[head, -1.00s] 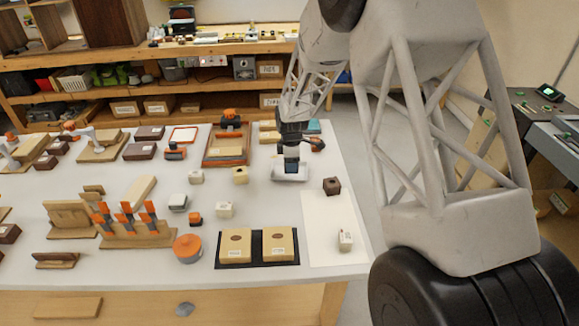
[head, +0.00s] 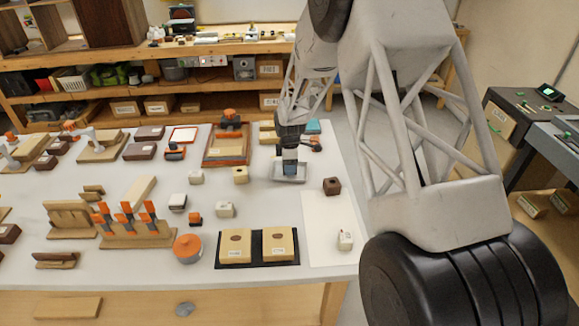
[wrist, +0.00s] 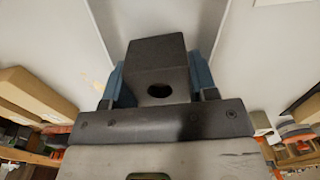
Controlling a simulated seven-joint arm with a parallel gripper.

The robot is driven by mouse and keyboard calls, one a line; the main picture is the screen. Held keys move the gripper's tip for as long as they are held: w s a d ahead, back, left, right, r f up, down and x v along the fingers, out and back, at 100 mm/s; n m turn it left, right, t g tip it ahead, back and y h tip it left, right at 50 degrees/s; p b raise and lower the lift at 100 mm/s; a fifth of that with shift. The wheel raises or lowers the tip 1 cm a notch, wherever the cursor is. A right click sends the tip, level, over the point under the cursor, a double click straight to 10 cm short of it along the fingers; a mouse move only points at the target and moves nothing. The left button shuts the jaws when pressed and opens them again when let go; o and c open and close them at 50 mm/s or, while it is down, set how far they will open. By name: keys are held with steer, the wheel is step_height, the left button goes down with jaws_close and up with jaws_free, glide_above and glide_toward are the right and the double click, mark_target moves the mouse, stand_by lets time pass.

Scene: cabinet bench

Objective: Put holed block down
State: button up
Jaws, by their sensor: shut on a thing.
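My gripper (head: 290,168) points down at the far right part of the bench, just over a shallow grey tray (head: 276,178). In the wrist view its blue fingers (wrist: 158,80) are shut on the sides of a dark grey holed block (wrist: 154,53). The round hole faces the camera. In the head view the fingers and arm mostly hide this block, and I cannot tell whether it touches the tray. Another dark brown block with a hole (head: 332,186) stands apart, at the top of a white sheet (head: 322,217).
Pale blocks (head: 240,175) stand left of the tray. A wooden tray (head: 226,148) with an orange-handled tool lies further left. Two wooden blocks (head: 279,244) sit on a black mat nearer the front. A white block (head: 345,240) stands on the sheet. Bare bench lies between.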

steer(key=shift+f, duration=0.45)
steer(key=o, duration=0.6)
steer(key=shift+f, duration=0.1)
steer(key=shift+o, duration=0.2)
step_height(320, 180, up, 12)
stand_by(0.4)
stand_by(0.6)
